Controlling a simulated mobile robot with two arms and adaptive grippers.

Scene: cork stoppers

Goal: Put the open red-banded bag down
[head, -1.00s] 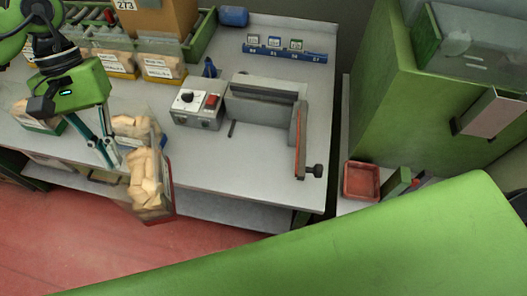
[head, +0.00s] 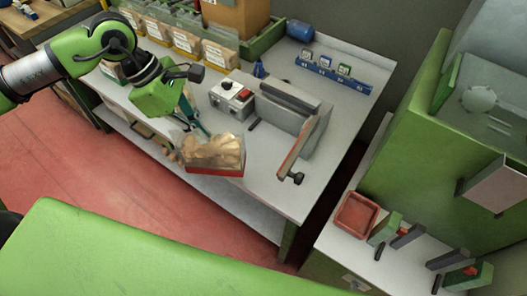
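The open red-banded bag (head: 216,158) is clear, holds pale corks, and has its red band along the lower side. It is at the front edge of the grey workbench (head: 258,183). I cannot tell whether it touches the bench or hangs just in front of it. My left gripper (head: 198,130) reaches down to the bag's upper edge from behind, its fingers closed on the bag; the fingertips are partly hidden by it. My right gripper is not in view.
Several filled bags (head: 187,42) stand in a row at the back of the bench. A red tray (head: 356,214) lies on the side table.

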